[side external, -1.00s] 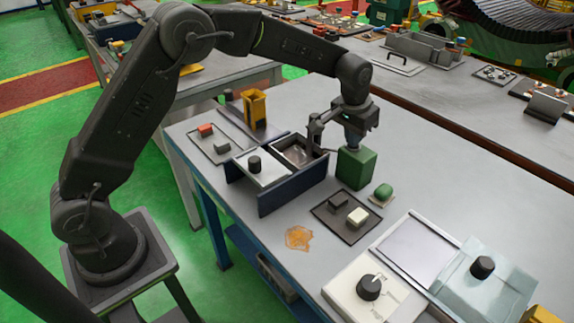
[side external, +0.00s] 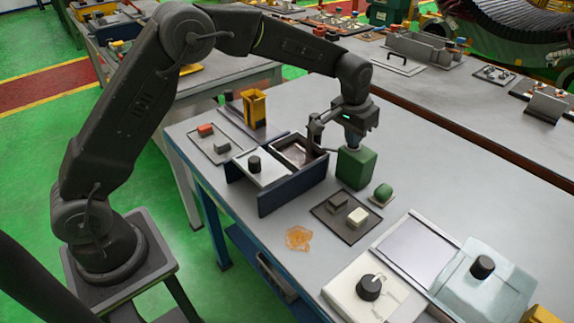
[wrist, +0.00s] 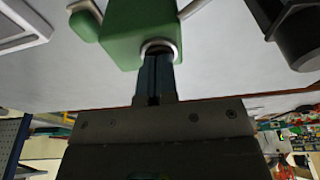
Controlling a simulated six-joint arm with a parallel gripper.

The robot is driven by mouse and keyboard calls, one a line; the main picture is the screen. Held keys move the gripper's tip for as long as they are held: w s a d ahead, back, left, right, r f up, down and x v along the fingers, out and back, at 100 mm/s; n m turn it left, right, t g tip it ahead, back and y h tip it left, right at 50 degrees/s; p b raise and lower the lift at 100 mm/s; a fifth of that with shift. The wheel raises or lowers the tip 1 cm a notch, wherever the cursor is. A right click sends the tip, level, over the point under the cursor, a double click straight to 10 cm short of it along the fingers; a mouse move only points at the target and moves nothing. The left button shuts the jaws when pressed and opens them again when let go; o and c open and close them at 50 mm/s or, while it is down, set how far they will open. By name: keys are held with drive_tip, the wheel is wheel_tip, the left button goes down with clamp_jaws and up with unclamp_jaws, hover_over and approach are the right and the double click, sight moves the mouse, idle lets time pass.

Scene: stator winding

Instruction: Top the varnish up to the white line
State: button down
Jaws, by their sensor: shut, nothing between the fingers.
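A green can (side external: 356,168) stands upright on the bench. My gripper (side external: 353,147) is directly above its top, with the fingers together and nothing between them. In the wrist view the shut fingers (wrist: 156,72) point at the metal-ringed opening of the green can (wrist: 138,25); I cannot tell whether the tips touch it. A dark blue box (side external: 292,190) with an open tray inside (side external: 296,151) stands left of the can. No white line or varnish level can be made out.
A small green piece (side external: 382,194) lies right of the can. A dark tray (side external: 345,219) with two blocks is in front. An amber patch (side external: 298,238) lies on the bench. A yellow holder (side external: 254,107) stands behind the blue box.

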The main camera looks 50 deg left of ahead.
drive_tip(key=shift+r, duration=3.5)
